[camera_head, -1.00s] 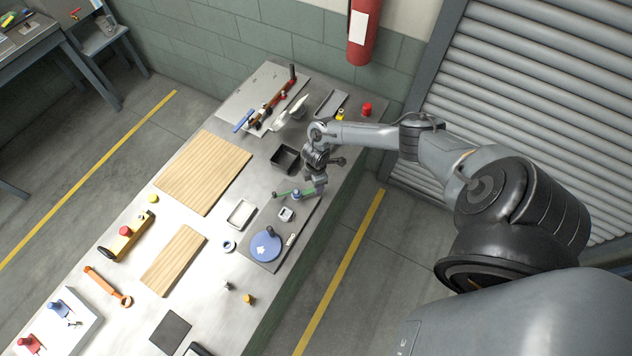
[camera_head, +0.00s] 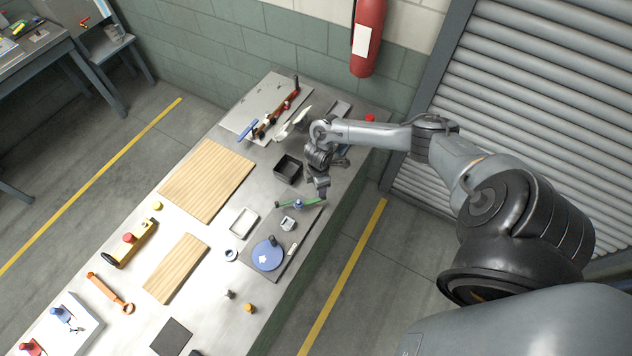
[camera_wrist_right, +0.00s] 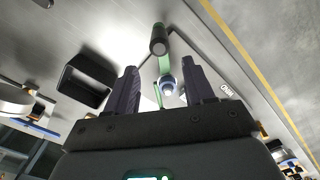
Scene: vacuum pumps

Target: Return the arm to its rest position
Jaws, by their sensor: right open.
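My right gripper (camera_head: 322,190) hangs at the end of the arm coming in from the right, over the right edge of the workbench. In the right wrist view its two dark fingers (camera_wrist_right: 161,88) stand apart with open space between them. A green-handled part with a blue centre (camera_head: 298,204) lies just below it. In the right wrist view the green part (camera_wrist_right: 165,66), with a dark round knob, shows beyond and between the fingertips. I cannot tell whether the fingers touch it. My left gripper is not in view.
A black bin (camera_head: 288,169) stands left of the gripper. A blue disc on a dark plate (camera_head: 268,255) and a white tray (camera_head: 242,222) lie nearby. Wooden boards (camera_head: 207,180) cover the middle of the bench. A fire extinguisher (camera_head: 367,40) hangs behind; a shutter (camera_head: 540,90) is at right.

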